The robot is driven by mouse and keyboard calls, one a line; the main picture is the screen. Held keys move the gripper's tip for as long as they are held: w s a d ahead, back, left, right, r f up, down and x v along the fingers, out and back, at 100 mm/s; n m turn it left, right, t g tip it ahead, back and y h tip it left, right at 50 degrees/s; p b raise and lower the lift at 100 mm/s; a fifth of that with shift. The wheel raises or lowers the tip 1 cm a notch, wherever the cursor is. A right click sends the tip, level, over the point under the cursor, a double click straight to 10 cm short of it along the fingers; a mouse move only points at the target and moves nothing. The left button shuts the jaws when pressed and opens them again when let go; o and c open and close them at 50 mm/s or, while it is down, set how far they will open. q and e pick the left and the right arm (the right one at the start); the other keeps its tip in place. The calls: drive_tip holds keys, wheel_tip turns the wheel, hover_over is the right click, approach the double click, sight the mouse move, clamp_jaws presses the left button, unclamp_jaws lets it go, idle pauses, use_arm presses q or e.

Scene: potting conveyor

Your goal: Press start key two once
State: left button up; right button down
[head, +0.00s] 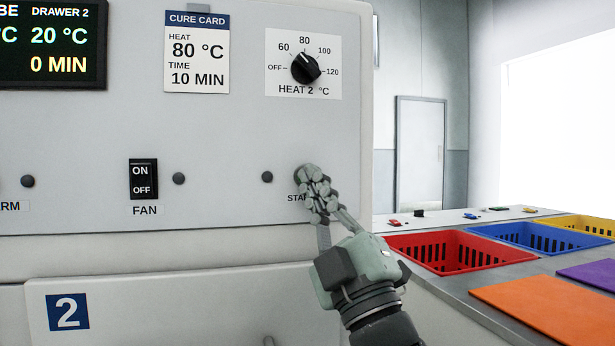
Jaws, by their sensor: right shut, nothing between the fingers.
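The start key (299,171) is on the grey panel at lower right. Only a sliver of its dark edge shows behind my right gripper. Its label, beginning "STA" (296,198), is mostly covered, so its number cannot be read. My right gripper (310,176) is shut and empty, its fingertips over the key. I cannot tell whether they touch it or whether it is pressed in. The heat 2 knob (305,68) above points near 80. My left gripper is not in view.
The panel holds a fan switch (143,179), a cure card (195,55) and a display (50,45). Drawer 2 (180,305) is below. Right of it, a counter carries red (447,236), blue (538,225) and yellow (590,219) bins and an orange mat (550,308).

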drive_tip(key=shift+w+a, duration=0.15)
drive_tip(key=shift+w, duration=0.25)
idle(0.3)
drive_tip(key=shift+s+d, duration=0.25)
drive_tip(key=shift+s, duration=0.55)
drive_tip(key=shift+s+d+p, duration=0.2)
drive_tip(key=shift+s+d, duration=0.05)
drive_tip(key=shift+s, duration=0.55)
drive_tip(key=shift+s+d+p, duration=0.25)
drive_tip(key=shift+s+d, duration=0.05)
drive_tip(key=shift+s, duration=0.5)
drive_tip(key=shift+s+d+p, duration=0.2)
drive_tip(key=shift+s+d, duration=0.05)
drive_tip(key=shift+s, duration=0.55)
